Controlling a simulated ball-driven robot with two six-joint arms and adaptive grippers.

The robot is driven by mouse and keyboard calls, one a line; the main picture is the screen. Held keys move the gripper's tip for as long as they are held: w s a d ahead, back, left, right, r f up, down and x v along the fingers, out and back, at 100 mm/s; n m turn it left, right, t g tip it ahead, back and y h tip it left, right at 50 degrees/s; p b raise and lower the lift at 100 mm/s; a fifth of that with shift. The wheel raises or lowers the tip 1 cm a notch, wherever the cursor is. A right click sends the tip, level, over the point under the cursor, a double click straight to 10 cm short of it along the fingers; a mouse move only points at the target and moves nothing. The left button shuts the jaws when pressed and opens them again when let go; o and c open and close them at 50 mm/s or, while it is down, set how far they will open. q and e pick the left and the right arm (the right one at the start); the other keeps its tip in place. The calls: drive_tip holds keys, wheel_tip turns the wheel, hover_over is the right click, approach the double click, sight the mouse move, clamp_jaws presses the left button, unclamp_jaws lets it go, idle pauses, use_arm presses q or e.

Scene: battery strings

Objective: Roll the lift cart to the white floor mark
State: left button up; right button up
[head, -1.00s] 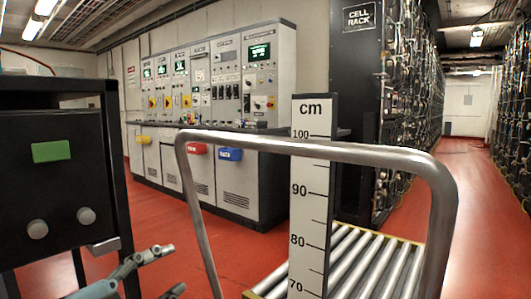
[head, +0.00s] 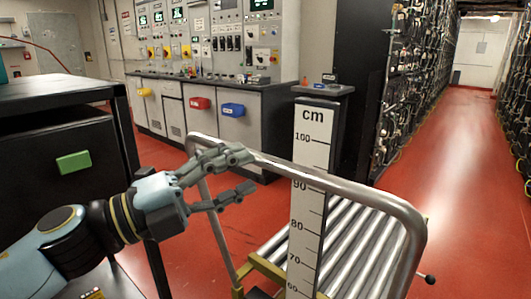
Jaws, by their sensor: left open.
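The lift cart's grey tube handle (head: 345,187) spans the middle of the head view. Its roller deck (head: 345,240) lies behind and below it. A white cm scale (head: 308,215) stands upright at the cart. My left gripper (head: 248,170) is open, at the handle's upper left corner. Its upper finger overlaps the top bar in the picture; I cannot tell whether they touch. My right gripper is not in view, and no white floor mark shows.
A black cabinet with a green label (head: 73,162) stands close at the left. The grey control console (head: 215,100) is behind the cart. Battery racks (head: 412,75) line the right aisle, whose red floor (head: 470,150) is clear.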

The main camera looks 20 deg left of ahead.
sight(259, 165)
use_arm(q)
drive_tip(key=x, duration=0.5)
drive_tip(key=shift+p, duration=0.4)
clamp_jaws()
